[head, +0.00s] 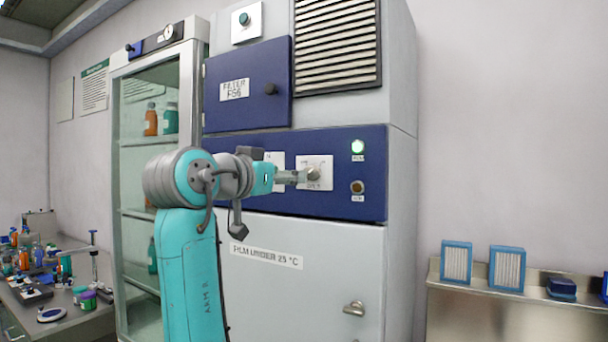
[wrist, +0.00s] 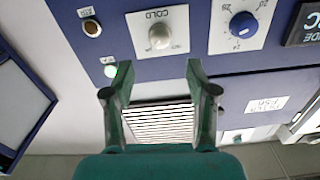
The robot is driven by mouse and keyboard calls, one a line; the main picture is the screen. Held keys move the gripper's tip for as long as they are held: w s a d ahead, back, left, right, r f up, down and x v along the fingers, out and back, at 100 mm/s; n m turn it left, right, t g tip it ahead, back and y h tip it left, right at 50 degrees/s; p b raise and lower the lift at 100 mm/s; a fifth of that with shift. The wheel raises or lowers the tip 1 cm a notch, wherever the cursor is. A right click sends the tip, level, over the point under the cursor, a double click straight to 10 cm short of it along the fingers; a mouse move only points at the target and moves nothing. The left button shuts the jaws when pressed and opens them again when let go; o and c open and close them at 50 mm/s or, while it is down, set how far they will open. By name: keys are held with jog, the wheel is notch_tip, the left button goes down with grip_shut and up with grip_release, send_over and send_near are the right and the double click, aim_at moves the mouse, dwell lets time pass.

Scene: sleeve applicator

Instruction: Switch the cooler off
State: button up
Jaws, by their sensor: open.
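The cooler (head: 398,200) is a tall grey cabinet with a blue control panel (head: 336,205). A pale knob on a white plate (head: 329,163) sits on the panel; the knob (wrist: 161,37) shows in the wrist view, near the word COLD. A green lamp (head: 357,147) is lit at the panel's right, with a dark amber lamp (head: 357,187) below it. My gripper (head: 300,177) is open in front of the knob. In the wrist view my fingers (wrist: 159,66) point at the knob, which lies beyond their tips. I cannot tell whether they touch it.
A blue dial (wrist: 243,25) is beside the knob, mostly hidden by my arm in the head view. A blue filter door (head: 248,88) and a vent (head: 337,45) are above. A glass cabinet (head: 150,190) stands left; a shelf (head: 510,278) with filters is right.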

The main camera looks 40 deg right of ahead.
aim_at(309, 173)
jog(key=x, duration=0.8)
jog(key=shift+w+d+f, duration=0.1)
jog(key=shift+d, duration=0.2)
grip_shut()
